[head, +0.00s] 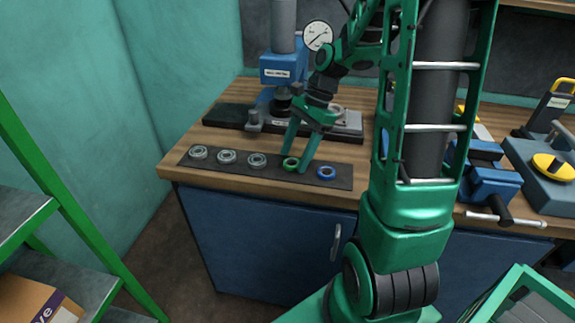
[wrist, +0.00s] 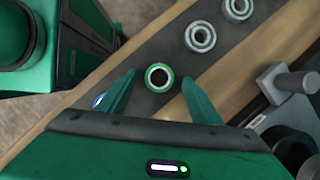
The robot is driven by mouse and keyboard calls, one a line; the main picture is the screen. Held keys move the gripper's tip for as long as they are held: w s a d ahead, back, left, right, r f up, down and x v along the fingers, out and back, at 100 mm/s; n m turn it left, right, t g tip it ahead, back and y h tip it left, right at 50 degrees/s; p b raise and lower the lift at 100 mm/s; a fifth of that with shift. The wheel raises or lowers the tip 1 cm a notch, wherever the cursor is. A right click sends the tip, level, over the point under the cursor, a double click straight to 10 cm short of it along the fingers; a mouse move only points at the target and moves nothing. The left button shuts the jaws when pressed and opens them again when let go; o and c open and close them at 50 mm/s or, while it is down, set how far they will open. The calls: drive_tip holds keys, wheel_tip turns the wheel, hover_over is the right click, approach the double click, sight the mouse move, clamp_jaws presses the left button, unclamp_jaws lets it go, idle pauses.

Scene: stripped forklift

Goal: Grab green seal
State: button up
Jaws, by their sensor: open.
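The green seal (head: 291,163) is a small green ring with a dark centre. It lies on a dark mat (head: 258,171) along the front edge of the workbench. My gripper (head: 294,165) is open above the mat, with a finger on each side of the green seal. In the wrist view, the green seal (wrist: 159,77) sits between my two fingertips (wrist: 157,80), a little nearer the left one, with gaps to both. I cannot tell how high the fingertips are above the mat.
Several grey metal rings, such as this one (head: 257,160), lie left of the green seal. A blue ring (head: 326,172) lies close on its right. A blue press (head: 285,70) with a dial gauge (head: 317,36) stands behind. A blue vise (head: 490,185) is at the right.

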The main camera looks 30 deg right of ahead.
drive_tip(key=shift+a+f, duration=0.1)
drive_tip(key=shift+f, duration=0.15)
drive_tip(key=c, duration=1.1)
drive_tip(key=shift+r, duration=0.1)
drive_tip(key=shift+c, duration=0.2)
